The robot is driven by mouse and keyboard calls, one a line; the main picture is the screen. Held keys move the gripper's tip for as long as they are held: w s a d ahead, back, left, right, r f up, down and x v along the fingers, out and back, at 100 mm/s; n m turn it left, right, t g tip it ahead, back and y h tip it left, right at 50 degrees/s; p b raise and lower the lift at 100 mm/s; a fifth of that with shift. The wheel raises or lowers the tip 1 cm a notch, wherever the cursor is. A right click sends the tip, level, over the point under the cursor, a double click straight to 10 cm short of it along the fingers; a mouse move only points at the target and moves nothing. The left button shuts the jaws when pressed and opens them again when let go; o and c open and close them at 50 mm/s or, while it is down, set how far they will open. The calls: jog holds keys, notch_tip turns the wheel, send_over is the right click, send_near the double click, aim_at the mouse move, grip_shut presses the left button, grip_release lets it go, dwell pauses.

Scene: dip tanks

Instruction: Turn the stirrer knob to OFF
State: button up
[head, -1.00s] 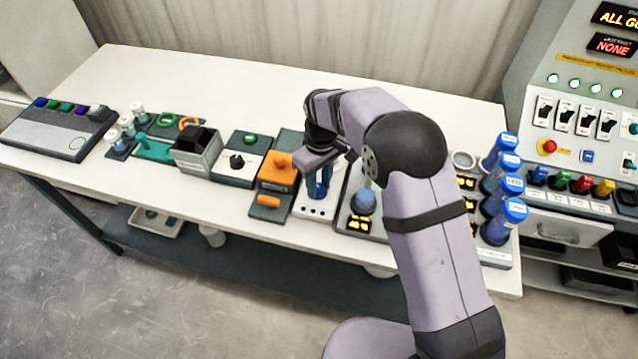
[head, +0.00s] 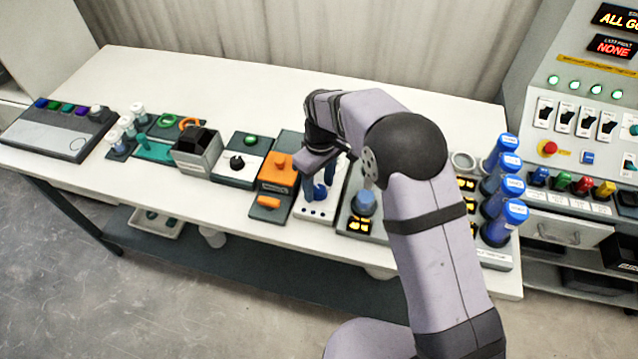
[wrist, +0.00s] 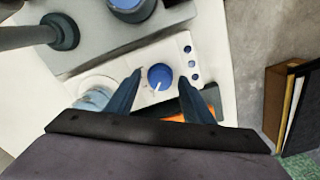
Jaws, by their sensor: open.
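A round blue knob (wrist: 159,77) with a white pointer line sits on a white panel (wrist: 168,47) in the wrist view. The pointer aims toward the bottom of that view, slightly left. In the head view the knob (head: 320,193) shows partly behind my fingers on the white panel (head: 302,207). My gripper (wrist: 160,79) is open, with one dark blue finger on each side of the knob as seen from the wrist. I cannot tell whether the fingers touch it or how high they are. No label by the knob is readable.
An orange block (head: 278,172) stands just left of the panel, and a unit with a blue-topped part (head: 364,203) stands to the right. A black knob (head: 237,162) is farther left. Several blue-capped bottles (head: 508,207) stand at right. The table's back strip is clear.

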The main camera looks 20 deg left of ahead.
aim_at(320, 188)
notch_tip(320, 188, up, 6)
jog(key=shift+w+r+b, duration=0.1)
jog(key=shift+r+b, duration=0.05)
jog(key=shift+b, duration=0.95)
jog(key=shift+d+r, duration=0.1)
jog(key=shift+r, duration=0.45)
jog(key=shift+r, duration=0.15)
jog(key=d+r+p, duration=0.1)
jog(key=d+r, duration=0.1)
jog(key=d, duration=0.1)
jog(key=d+r+m+t+p, duration=0.1)
jog(key=d+r, duration=0.2)
jog(key=d, duration=0.1)
jog(key=d+r+t+y+p, duration=0.1)
jog(key=d+r+p, duration=0.1)
jog(key=d, duration=0.2)
jog(key=shift+r+m, duration=0.3)
jog(key=shift+r, duration=0.05)
jog(key=s+d+f+m+b, duration=0.1)
jog(key=s+d+f+m, duration=0.2)
jog(key=s+d, duration=0.3)
jog(key=s+d+f+m+g+b, duration=0.1)
jog(key=s+d+f+m, duration=0.3)
jog(key=s+d, duration=0.2)
jog(key=s+d+f+m+h+b, duration=0.1)
jog(key=s+d+f+m+b, duration=0.1)
jog(key=s+d, duration=0.4)
jog(key=shift+s+f+m+g, duration=0.3)
jog(key=shift+s+f+m, duration=0.4)
jog(key=shift+f+m, duration=0.15)
